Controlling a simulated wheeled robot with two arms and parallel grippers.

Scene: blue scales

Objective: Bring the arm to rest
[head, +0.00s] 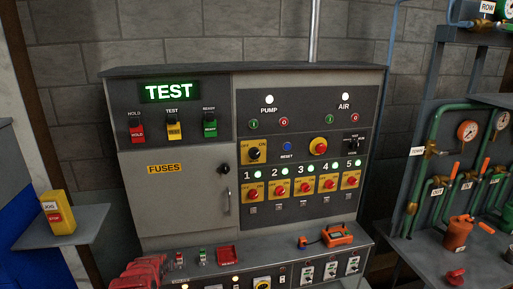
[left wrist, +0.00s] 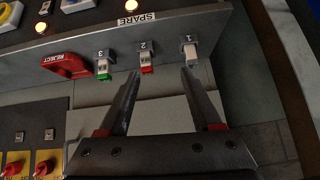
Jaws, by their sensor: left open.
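My left gripper (left wrist: 161,73) shows in the left wrist view, its two dark fingers apart with nothing held between them. The fingertips appear near the row of small spare holders; I cannot tell the exact gap. A white-topped piece (left wrist: 191,55), a red-ended piece (left wrist: 146,64) and a green-ended piece (left wrist: 103,68) stand by labels 1, 2 and 3. My right gripper is in neither view.
The control panel (head: 139,215) reads TEST above a console shelf. A yellow jog box (head: 57,213) stands left; pipes and gauges (head: 467,131) stand right.

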